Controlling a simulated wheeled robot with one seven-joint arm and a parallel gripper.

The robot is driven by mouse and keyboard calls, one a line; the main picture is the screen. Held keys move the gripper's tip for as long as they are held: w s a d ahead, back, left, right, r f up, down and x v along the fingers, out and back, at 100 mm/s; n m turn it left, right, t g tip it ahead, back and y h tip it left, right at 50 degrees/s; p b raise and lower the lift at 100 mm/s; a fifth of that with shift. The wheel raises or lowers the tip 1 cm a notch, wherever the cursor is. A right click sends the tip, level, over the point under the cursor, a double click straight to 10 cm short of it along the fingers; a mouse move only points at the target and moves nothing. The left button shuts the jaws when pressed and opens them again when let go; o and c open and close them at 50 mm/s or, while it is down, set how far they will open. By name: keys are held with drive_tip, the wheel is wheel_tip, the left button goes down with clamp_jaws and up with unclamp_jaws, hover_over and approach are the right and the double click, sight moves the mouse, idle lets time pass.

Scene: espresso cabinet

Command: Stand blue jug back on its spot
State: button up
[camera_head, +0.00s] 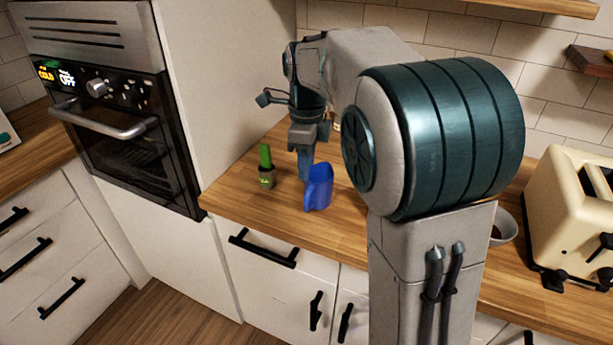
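The blue jug (319,187) is on the wooden counter near its front edge, in the middle of the head view. It looks roughly upright, perhaps slightly tilted. My gripper (305,172) points down at the jug's upper left side, with a finger visible right beside it. I cannot tell whether the gripper touches or holds the jug. The fingers are small in this view and partly hidden by the jug, so their opening is unclear. No marked spot for the jug can be made out.
A tall oven cabinet (110,110) bounds the counter on the left. On the right are a grey bowl or cup (503,228) and a cream toaster (570,215). My arm hides much of the counter.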

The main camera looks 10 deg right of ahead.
drive_tip(key=shift+r, duration=0.3)
drive_tip(key=s+d+f+n+t, duration=0.1)
drive_tip(key=s+f+n, duration=0.2)
drive_tip(key=s+n, duration=0.7)
drive_tip(key=s+d+f+n+t, duration=0.1)
drive_tip(key=s+d+f+n, duration=0.1)
drive_tip(key=s+n, duration=0.9)
drive_tip(key=shift+s+d+f+n+t, duration=0.2)
drive_tip(key=shift+d+f+n+t, duration=0.15)
drive_tip(key=shift+f+n, duration=0.45)
